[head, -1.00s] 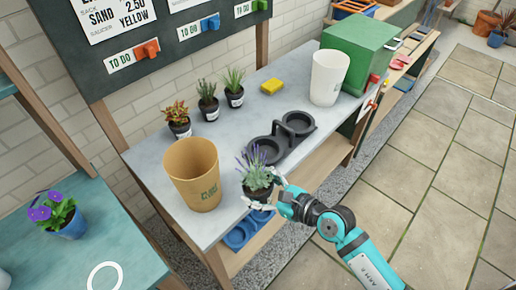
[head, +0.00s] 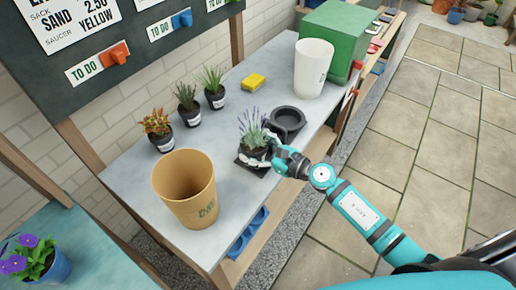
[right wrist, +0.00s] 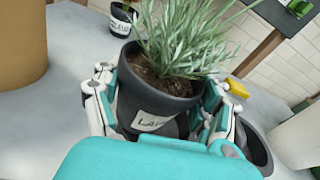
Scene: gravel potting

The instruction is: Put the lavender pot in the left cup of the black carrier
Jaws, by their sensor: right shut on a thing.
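The lavender pot (head: 256,153) is dark, with purple-tipped stems. My right gripper (head: 268,158) is shut around it. In the right wrist view the pot (right wrist: 150,103) is upright or nearly so between the two fingers, its white label towards the camera. The black carrier (head: 290,115) stands on the grey bench, its right cup empty. The lavender pot is at the carrier's left cup and hides most of it. I cannot tell whether the pot's base is inside that cup or just above it. My left gripper is not in view.
A tan pot (head: 186,193) stands front left on the bench. Several small potted plants (head: 188,107) line the back. A yellow sponge (head: 254,81), a white pot (head: 313,70) and a green box (head: 343,35) are farther along. Blue saucers (head: 247,236) sit below.

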